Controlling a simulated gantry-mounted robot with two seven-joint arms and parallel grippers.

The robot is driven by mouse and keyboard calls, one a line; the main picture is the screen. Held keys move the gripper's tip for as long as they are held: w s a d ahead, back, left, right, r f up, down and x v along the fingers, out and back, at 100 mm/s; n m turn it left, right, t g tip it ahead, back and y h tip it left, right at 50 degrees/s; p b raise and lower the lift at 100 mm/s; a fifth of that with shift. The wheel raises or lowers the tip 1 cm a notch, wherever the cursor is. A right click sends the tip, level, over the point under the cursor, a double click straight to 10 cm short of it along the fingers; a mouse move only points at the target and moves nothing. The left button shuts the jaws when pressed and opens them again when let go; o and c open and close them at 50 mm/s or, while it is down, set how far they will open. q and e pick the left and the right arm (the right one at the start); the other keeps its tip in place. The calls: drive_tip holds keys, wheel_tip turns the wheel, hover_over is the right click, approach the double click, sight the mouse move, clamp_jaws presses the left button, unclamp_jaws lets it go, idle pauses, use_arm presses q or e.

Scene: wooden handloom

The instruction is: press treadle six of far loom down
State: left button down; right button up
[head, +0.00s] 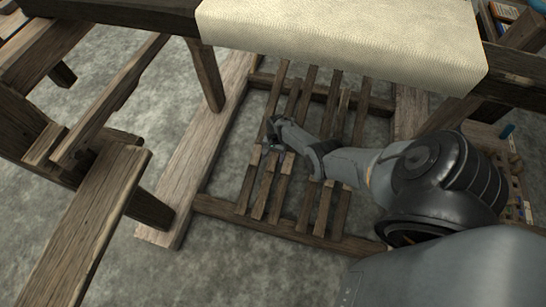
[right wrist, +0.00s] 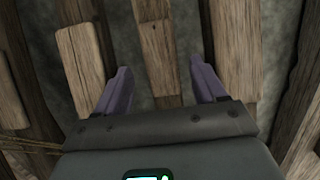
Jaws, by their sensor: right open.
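The treadles of the loom are narrow wooden bars (head: 325,207) side by side inside a low floor frame (head: 290,233). I see no numbers on them, so I cannot tell which is treadle six. My right gripper (head: 270,143) is over the left group of treadles, and my forearm hides part of the middle ones. In the right wrist view, the open fingers (right wrist: 160,80) are empty and point at the treadles. One treadle (right wrist: 157,45) shows between the fingers, with another (right wrist: 84,60) to the left and one (right wrist: 238,50) to the right. I cannot tell whether the fingers touch wood. My left gripper is out of view.
Cream cloth (head: 340,38) on the loom spans the top above the treadles. A wooden bench (head: 100,215) and beams stand at the left. A shelf with small items (head: 515,165) is at the right edge. Bare grey floor (head: 225,270) lies in front.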

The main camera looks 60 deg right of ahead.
drive_tip(key=p+v, duration=0.4)
drive_tip(key=v, duration=0.3)
drive_tip(key=shift+p, duration=0.3)
drive_tip(key=shift+r, duration=0.1)
